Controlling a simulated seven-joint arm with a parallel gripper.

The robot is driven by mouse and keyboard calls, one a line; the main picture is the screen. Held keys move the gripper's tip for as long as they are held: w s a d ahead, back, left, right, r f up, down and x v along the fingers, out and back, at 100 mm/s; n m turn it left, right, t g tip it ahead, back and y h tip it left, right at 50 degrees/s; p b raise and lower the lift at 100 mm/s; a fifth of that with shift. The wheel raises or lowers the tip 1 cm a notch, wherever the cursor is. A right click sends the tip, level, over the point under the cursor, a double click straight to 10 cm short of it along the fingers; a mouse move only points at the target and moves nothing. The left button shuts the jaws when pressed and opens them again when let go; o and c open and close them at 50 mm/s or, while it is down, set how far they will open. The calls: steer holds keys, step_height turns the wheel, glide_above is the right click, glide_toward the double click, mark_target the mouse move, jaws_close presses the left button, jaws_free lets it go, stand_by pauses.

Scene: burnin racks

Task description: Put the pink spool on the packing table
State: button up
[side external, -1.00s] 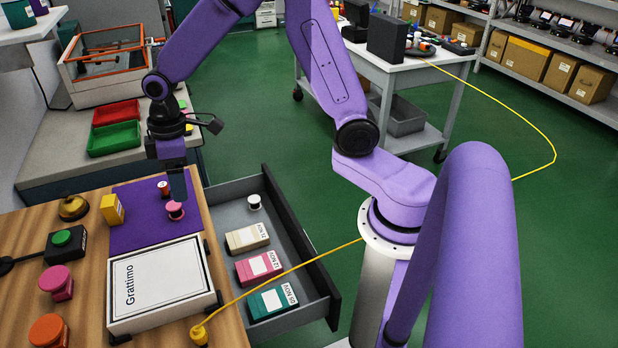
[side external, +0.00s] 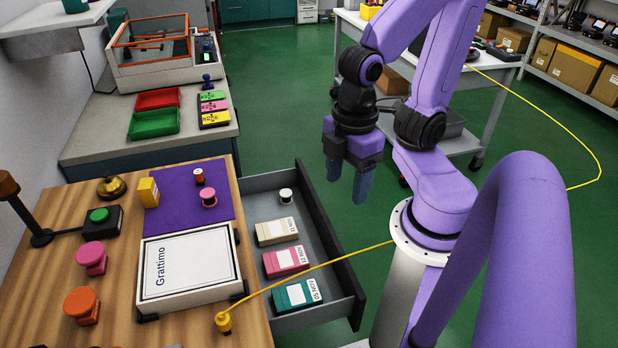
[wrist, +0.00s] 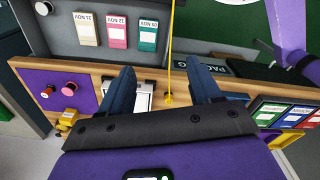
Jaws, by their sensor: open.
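The small pink spool (side external: 209,198) stands on the purple mat (side external: 168,204) on the wooden bench. In the wrist view the pink spool (wrist: 68,88) is left of my gripper. A red-and-white spool (side external: 199,177) stands close behind it on the mat. My gripper (side external: 347,180) is open and empty, raised over the floor to the right of the open drawer, away from the spool. Its fingers (wrist: 162,70) are spread in the wrist view. A sign starting "PAC" (wrist: 203,66) shows just past the right finger; I cannot tell which table it marks.
The open drawer (side external: 328,246) holds a white spool (side external: 286,195) and labelled boxes. A framed "Grattimo" board (side external: 190,268), a yellow block (side external: 148,192) and large pink (side external: 91,258) and orange (side external: 82,305) knobs are on the bench. A yellow cable (side external: 300,271) crosses the drawer.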

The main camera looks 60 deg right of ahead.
stand_by(0.3)
steer(key=w+a+m, duration=0.5)
steer(key=w+m, duration=0.4)
steer(key=w, duration=0.3)
steer(key=m, duration=2.2)
glide_above(207, 192)
step_height(207, 192, down, 7)
steer(key=f, duration=1.1)
steer(key=shift+a, duration=0.3)
steer(key=shift+s+d+f, duration=0.1)
steer(key=shift+d+f, duration=0.05)
steer(key=shift+f, duration=1.2)
steer(key=shift+d+f, duration=0.1)
steer(key=shift+f, duration=1.25)
